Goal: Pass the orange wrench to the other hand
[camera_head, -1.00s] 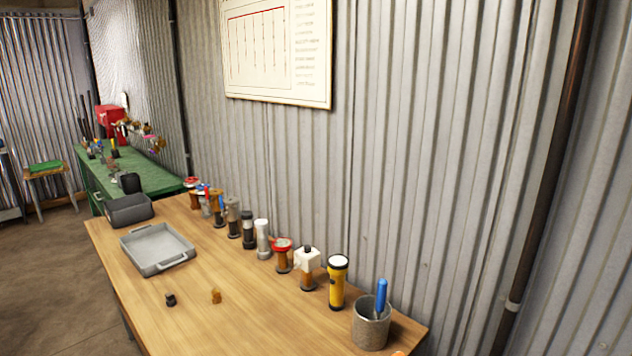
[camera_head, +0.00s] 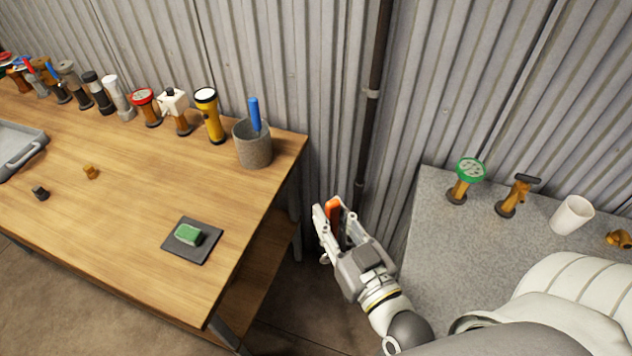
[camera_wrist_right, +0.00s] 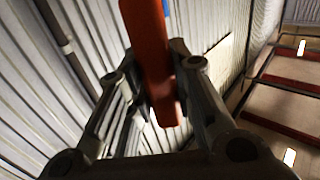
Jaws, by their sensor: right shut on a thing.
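My right gripper (camera_head: 335,212) is in the gap between the wooden table and the grey bench in the head view. It is shut on the orange wrench (camera_head: 333,207), of which only a short orange part shows there. In the right wrist view the wrench (camera_wrist_right: 148,50) is a long orange bar clamped between the fingers (camera_wrist_right: 158,95), running up out of the picture. The end of the wrench beyond the top edge is hidden. My left gripper is not in either view.
The wooden table (camera_head: 120,235) holds a grey cup (camera_head: 253,145) with a blue-handled tool, a yellow flashlight (camera_head: 211,118), a green sponge (camera_head: 188,235) on a dark mat and a grey tray (camera_head: 40,145). The grey bench (camera_head: 440,240) holds a green-wheeled valve (camera_head: 466,178) and a white cup (camera_head: 571,214).

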